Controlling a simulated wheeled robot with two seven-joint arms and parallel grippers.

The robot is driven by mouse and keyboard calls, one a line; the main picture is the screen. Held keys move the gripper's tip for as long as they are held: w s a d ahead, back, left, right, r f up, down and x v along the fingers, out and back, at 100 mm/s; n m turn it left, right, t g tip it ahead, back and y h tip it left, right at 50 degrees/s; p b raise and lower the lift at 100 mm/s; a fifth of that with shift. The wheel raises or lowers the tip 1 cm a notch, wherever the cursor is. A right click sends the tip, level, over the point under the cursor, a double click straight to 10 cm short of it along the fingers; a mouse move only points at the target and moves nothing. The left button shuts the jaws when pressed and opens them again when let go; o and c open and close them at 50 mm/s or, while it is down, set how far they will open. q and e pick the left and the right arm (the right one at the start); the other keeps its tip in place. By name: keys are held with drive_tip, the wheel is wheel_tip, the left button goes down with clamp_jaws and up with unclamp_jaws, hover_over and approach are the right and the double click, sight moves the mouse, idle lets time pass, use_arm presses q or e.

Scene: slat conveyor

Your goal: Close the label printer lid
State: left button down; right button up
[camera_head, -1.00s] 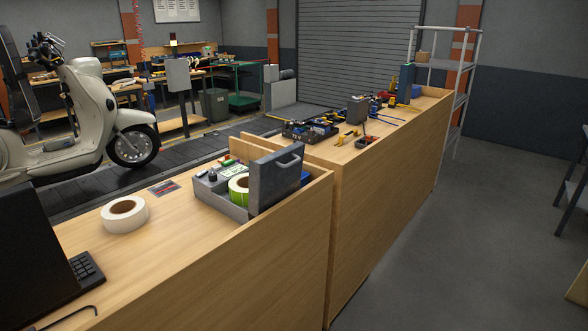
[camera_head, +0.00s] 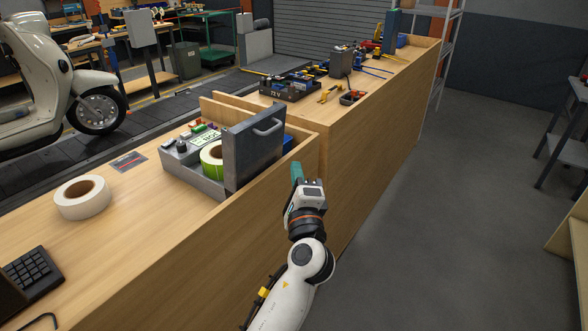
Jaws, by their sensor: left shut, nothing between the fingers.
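The label printer (camera_head: 188,176) sits on the near wooden bench. Its grey lid (camera_head: 256,150) stands open, upright, with a bar handle (camera_head: 268,126) on its face. A roll of green-edged labels (camera_head: 212,160) shows inside the printer, partly hidden by the lid. My left gripper (camera_head: 297,174) is shut and empty, with teal fingertips pointing up and away. In the picture it is just right of and below the lid, in front of the bench's side panel, apart from the lid. My right gripper is out of view.
The bench's raised wooden side panel (camera_head: 230,234) runs between my arm and the printer. A white tape roll (camera_head: 83,197) and a keyboard (camera_head: 33,272) lie on the bench at left. A second bench behind holds tools and a dark tray (camera_head: 290,88).

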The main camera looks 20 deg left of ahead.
use_arm(q)
drive_tip(key=p, duration=0.2)
approach(280, 126)
drive_tip(key=w+d, duration=0.1)
drive_tip(key=w, duration=0.2)
drive_tip(key=a, duration=0.1)
drive_tip(key=p, duration=0.1)
drive_tip(key=w+a, duration=0.1)
drive_tip(key=shift+a+r+p, duration=0.3)
drive_tip(key=shift+r, duration=0.1)
drive_tip(key=shift+w+a, duration=0.2)
drive_tip(key=shift+a, duration=0.3)
